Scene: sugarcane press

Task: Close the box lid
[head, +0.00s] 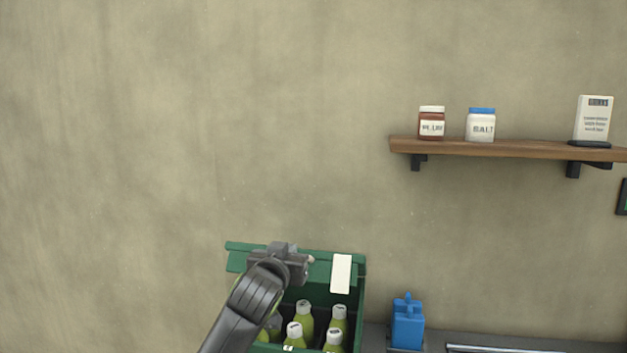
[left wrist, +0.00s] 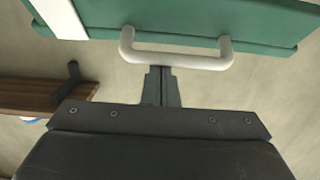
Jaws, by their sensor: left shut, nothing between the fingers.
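The green box (head: 362,315) stands at the bottom of the head view, with several green bottles (head: 304,315) inside. Its green lid (head: 240,260) is open and raised at the back of the box, and also fills the top of the left wrist view (left wrist: 190,20). The lid carries a white handle (left wrist: 180,60) and a white label (head: 341,273). My left gripper (head: 300,262) is in front of the lid, covering part of it. Its fingers (left wrist: 161,86) are shut and empty, with their tips close to the handle's bar; I cannot tell if they touch. My right gripper is not in view.
A blue container (head: 407,322) stands on the counter right of the box. A wooden shelf (head: 500,148) on the wall at upper right holds a brown jar (head: 432,123), a white jar (head: 481,125) and a white sign (head: 594,118). The wall left of the box is bare.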

